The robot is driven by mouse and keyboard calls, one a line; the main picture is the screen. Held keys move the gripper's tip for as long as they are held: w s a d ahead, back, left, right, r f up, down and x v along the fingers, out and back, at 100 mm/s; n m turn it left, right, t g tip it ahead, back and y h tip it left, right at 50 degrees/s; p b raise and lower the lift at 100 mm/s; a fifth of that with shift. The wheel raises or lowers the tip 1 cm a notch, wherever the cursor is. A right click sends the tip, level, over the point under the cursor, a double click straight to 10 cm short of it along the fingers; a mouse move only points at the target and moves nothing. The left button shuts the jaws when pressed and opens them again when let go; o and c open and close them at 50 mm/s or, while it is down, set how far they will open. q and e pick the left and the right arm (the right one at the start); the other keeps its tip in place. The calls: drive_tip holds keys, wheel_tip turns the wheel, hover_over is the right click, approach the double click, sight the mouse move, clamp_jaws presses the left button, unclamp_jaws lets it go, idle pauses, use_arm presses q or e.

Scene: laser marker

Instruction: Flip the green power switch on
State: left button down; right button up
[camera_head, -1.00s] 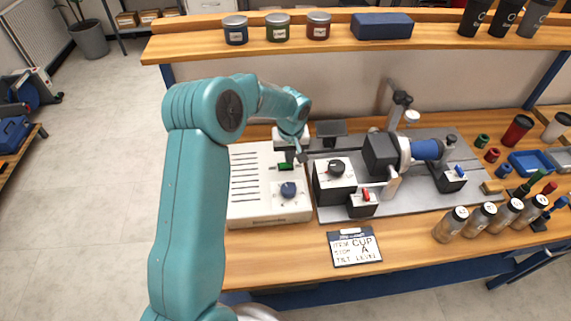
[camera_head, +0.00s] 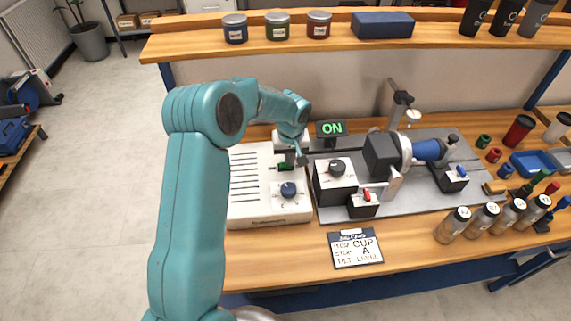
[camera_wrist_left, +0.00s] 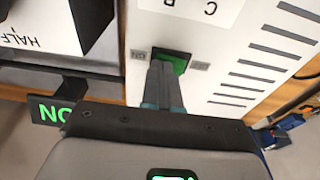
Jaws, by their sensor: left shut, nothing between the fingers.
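The green power switch (camera_wrist_left: 172,59) sits in a dark recess on the top of the white control box (camera_head: 243,206). In the head view the switch (camera_head: 285,166) shows just below my left gripper (camera_head: 301,157). The left gripper is shut and empty. In the wrist view its fingertips (camera_wrist_left: 163,68) are at the switch's edge and cover part of it; I cannot tell whether they touch it. The small display (camera_head: 332,129) behind the box is lit and reads ON in green. My right gripper is not in view.
A blue knob (camera_head: 288,190) is on the box in front of the switch. To the right stand a black-and-white knob unit (camera_head: 336,180) and a red-lever unit (camera_head: 364,202) on a grey plate. A job card (camera_head: 355,248) lies in front. Several bottles stand at right.

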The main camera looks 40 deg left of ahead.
use_arm(q)
wheel_tip(320, 180, up, 7)
drive_tip(key=p, duration=0.3)
idle(0.4)
drive_tip(key=shift+f, duration=0.1)
idle(0.4)
